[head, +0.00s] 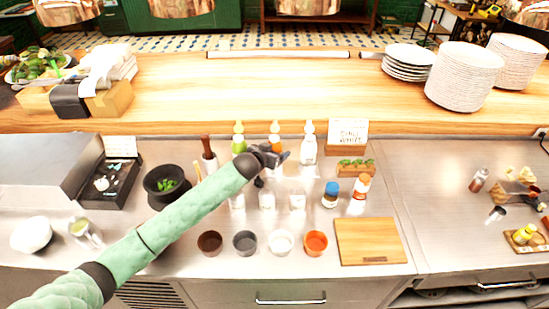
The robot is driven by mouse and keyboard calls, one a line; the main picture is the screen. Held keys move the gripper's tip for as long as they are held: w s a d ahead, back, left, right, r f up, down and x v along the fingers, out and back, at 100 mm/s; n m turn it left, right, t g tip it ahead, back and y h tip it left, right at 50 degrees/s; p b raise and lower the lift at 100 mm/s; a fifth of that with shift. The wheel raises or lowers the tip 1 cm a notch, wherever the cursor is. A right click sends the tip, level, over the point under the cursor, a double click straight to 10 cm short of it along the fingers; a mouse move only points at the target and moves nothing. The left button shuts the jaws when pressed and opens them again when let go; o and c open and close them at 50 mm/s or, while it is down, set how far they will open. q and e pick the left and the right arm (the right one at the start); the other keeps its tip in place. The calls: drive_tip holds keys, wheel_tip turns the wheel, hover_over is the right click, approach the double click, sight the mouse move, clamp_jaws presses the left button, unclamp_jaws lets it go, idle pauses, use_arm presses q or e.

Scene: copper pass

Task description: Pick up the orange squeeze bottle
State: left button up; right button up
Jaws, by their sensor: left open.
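The orange squeeze bottle (275,138) stands upright in the middle of a row at the back of the steel counter, in the head view. My left gripper (273,156) is open in front of it, and its dark fingers overlap the bottle's lower part in the picture. I cannot tell whether they touch the bottle. The bottle's lower body is partly hidden by the gripper. My right gripper is not in view.
A green bottle (239,140) stands left and a white bottle (309,146) right of the orange one. Several small bowls, including an orange-red one (315,243), line the front. A cutting board (369,242) and a black mortar (159,190) flank the area.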

use_arm(q)
drive_tip(key=shift+w, duration=0.15)
drive_tip(key=shift+c, duration=1.1)
drive_tip(key=c, duration=0.6)
drive_tip(key=shift+r, duration=0.1)
